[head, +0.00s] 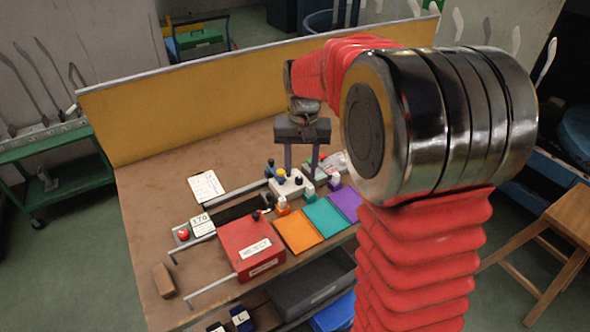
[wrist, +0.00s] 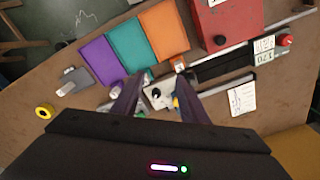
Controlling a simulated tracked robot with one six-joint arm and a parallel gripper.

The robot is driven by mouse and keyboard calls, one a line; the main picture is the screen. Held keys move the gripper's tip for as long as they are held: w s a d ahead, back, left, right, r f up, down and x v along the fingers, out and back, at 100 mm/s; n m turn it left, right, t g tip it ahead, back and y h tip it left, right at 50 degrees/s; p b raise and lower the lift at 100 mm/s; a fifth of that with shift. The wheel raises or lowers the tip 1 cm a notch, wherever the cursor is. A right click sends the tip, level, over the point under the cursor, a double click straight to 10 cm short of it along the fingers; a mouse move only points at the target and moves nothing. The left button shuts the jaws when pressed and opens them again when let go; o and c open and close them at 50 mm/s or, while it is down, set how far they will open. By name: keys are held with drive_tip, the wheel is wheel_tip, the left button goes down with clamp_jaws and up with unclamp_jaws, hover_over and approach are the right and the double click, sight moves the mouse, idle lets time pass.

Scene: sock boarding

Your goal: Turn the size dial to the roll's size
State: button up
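A small white box (head: 288,187) with a black knob (head: 298,181) and a yellow knob (head: 281,173) stands on the workbench behind the coloured mats. In the wrist view the white box (wrist: 157,98) shows between and just beyond my fingers, with a dark round knob (wrist: 155,92) on it. This may be the size dial; its marks are too small to read.
A red REJECT box (head: 238,240) and orange (head: 298,229), teal (head: 327,216) and purple (head: 345,203) mats lie nearer. A small display (head: 201,224) seems to read 170, beside a red button (head: 183,234). A white card (head: 205,187) lies on clear bench at left.

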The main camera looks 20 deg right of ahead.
sight(299, 178)
drive_tip(key=w+d+r+m, duration=0.1)
drive_tip(key=w+d+m, duration=0.2)
drive_tip(key=w, duration=0.7)
drive_tip(key=shift+w+d+m+g, duration=0.2)
drive_tip(key=shift+m+g, duration=0.1)
drive_tip(key=shift+m, duration=0.8)
drive_tip(key=shift+s+f, duration=0.1)
drive_tip(key=shift+f, duration=0.05)
wheel_tip(299, 178, down, 14)
drive_tip(key=shift+r, duration=0.2)
drive_tip(key=shift+c, duration=0.2)
clamp_jaws()
